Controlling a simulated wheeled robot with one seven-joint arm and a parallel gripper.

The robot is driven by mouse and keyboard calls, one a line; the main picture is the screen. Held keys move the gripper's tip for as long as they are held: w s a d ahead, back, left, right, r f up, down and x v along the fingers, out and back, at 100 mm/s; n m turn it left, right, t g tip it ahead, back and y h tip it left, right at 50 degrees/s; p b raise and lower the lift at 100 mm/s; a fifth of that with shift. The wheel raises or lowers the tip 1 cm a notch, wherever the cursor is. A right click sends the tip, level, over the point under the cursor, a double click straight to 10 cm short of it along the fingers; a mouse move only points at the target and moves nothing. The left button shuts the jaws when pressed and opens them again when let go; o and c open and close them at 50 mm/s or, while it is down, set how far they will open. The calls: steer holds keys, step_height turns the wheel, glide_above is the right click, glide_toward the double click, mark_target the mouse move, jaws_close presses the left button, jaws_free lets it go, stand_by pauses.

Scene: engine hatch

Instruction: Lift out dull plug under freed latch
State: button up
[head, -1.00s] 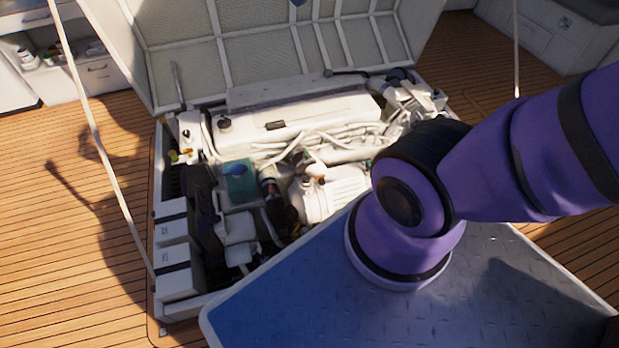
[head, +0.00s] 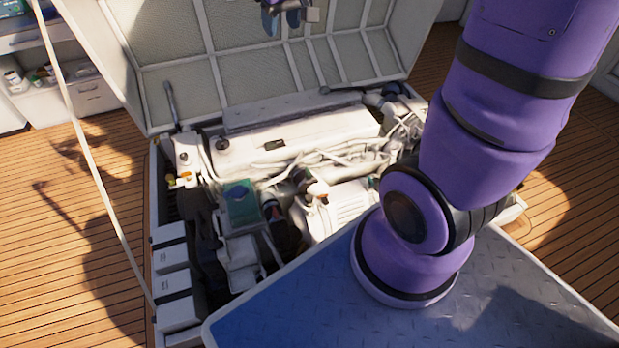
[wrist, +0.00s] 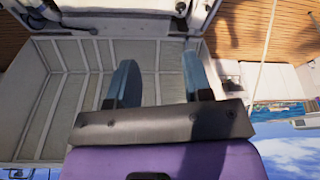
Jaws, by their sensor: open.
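My gripper (head: 283,20) hangs at the top edge of the head view, in front of the raised hatch lid and high above the engine. In the wrist view its two blue-grey fingers (wrist: 158,68) stand wide apart with nothing between them. The pale engine (head: 290,140) lies in the open bay, well below the gripper. I cannot make out the dull plug or the freed latch among the small engine parts.
The lid (head: 250,65) stands open behind the bay. White boxes (head: 172,282) line the bay's left side. A teal box (head: 240,203) with a blue top sits near the middle left. A pale rope (head: 88,150) runs down the left. Wooden deck (head: 60,240) surrounds the bay.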

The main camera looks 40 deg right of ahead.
steer(key=w+d+f+g, duration=0.1)
steer(key=w+d+f, duration=0.2)
steer(key=w+f, duration=0.75)
steer(key=g, duration=0.3)
glide_above(309, 198)
step_height(309, 198, down, 52)
steer(key=f, duration=0.6)
steer(key=shift+w+d, duration=0.1)
steer(key=shift+w, duration=0.2)
steer(key=shift+s+f, duration=0.2)
steer(key=shift+f, duration=1.1)
steer(key=shift+s+f, duration=0.15)
steer(key=shift+f, duration=1.1)
steer(key=c, duration=0.7)
